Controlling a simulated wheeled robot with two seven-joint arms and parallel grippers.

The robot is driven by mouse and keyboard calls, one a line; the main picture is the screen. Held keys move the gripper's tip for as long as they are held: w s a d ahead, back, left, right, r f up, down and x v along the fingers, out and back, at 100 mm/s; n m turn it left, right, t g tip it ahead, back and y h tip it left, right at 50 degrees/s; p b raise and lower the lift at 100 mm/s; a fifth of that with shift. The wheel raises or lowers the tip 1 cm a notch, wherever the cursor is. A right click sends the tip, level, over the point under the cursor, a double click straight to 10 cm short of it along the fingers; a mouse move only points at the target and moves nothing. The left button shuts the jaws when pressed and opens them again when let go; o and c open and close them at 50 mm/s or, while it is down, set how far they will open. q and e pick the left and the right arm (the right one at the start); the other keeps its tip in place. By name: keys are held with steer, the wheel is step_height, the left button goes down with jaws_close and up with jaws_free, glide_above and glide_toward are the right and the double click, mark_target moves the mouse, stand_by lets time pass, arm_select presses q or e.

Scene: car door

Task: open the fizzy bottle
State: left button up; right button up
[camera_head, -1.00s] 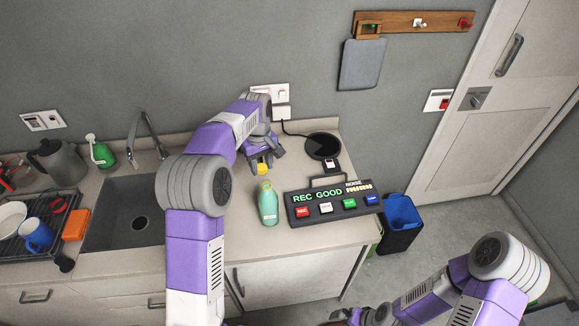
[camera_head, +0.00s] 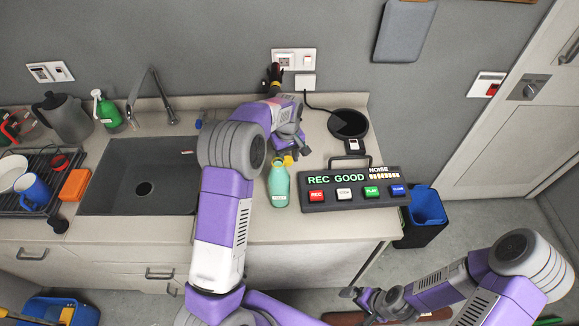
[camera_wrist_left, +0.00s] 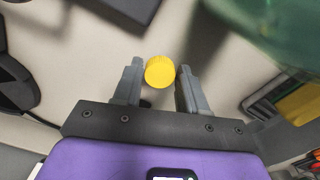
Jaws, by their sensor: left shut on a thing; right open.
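The green bottle (camera_head: 279,187) stands upright on the counter, left of the button console. In the left wrist view it is a blurred green shape (camera_wrist_left: 285,28) at upper right. The yellow cap (camera_wrist_left: 159,72) is between the fingers of my left gripper (camera_wrist_left: 158,88), which is shut on it. In the head view the cap (camera_head: 288,160) shows at the tip of my left gripper (camera_head: 289,153), just up and right of the bottle's neck. The cap looks apart from the bottle. My right gripper (camera_head: 354,293) is open and empty, low in front of the counter.
The button console (camera_head: 352,190), reading "REC GOOD", sits right of the bottle. A round black pad (camera_head: 348,123) lies behind it. The sink (camera_head: 140,180) is left, with a dish rack (camera_head: 38,180) beyond. A blue-lined bin (camera_head: 427,207) stands right of the counter.

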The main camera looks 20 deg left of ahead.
mark_target(288, 166)
arm_select(q)
steer(key=shift+w+f, duration=0.1)
steer(key=shift+f, duration=2.5)
steer(key=shift+f+b, duration=0.15)
steer(key=shift+b, duration=0.15)
steer(key=o, duration=1.2)
step_height(288, 166, up, 12)
steer(key=shift+r+p, duration=0.25)
steer(key=shift+p, duration=0.5)
